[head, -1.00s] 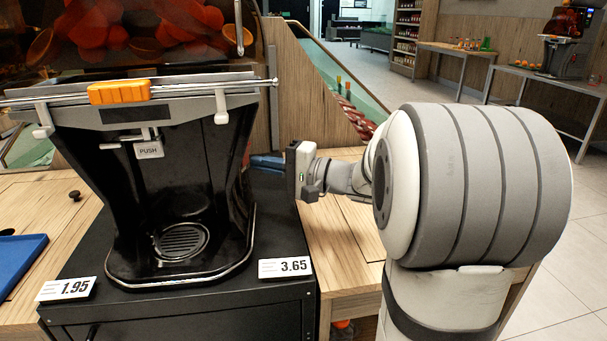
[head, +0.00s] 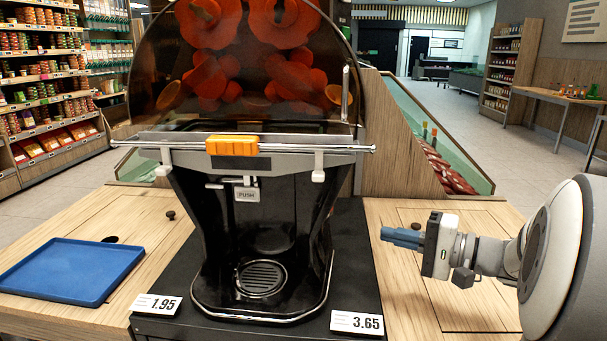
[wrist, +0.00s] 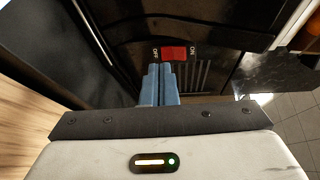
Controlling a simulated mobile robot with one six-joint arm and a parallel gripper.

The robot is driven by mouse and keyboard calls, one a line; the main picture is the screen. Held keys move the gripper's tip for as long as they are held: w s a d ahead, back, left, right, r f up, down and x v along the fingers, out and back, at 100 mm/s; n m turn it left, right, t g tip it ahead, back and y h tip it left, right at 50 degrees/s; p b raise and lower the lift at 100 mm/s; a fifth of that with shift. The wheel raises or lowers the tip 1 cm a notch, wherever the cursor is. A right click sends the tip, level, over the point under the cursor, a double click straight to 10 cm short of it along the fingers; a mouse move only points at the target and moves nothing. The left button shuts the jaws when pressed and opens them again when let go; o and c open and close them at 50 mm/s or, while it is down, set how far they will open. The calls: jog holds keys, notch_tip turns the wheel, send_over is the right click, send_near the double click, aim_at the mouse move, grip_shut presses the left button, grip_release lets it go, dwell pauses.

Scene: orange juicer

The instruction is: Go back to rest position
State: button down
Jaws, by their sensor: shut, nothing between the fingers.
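My gripper (head: 388,237) is at the right in the head view, with its blue fingers together and empty. It points left toward the juicer, over the wooden counter, with a clear gap between the fingertips and the juicer in that view. The juicer (head: 334,146) stands upright in the middle, black with an orange block on its front bar and oranges behind its dark cover. In the wrist view the closed blue fingers (wrist: 159,72) show below a red on/off switch (wrist: 174,54) on a dark panel. Whether they touch that panel is unclear.
A blue tray (head: 72,270) lies on the wooden counter (head: 150,215) at the left. Price cards (head: 357,322) stand at the front of the juicer's black stand. A glass-sided display (head: 425,130) is behind at the right.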

jog(key=s+a+r+n+g+h+p, duration=0.3)
jog(key=s+a+r+g+h+p, duration=0.2)
jog(key=s+a+g+p, duration=0.6)
jog(key=s+d+r+n+t+h+p, duration=0.3)
jog(key=r+h+p, duration=0.5)
jog(key=p, duration=0.7)
jog(key=shift+s+d+r+n+h+p, duration=0.4)
jog(key=shift+s+d+r+n, duration=0.4)
jog(key=shift+s, duration=0.25)
jog(key=shift+a, duration=0.1)
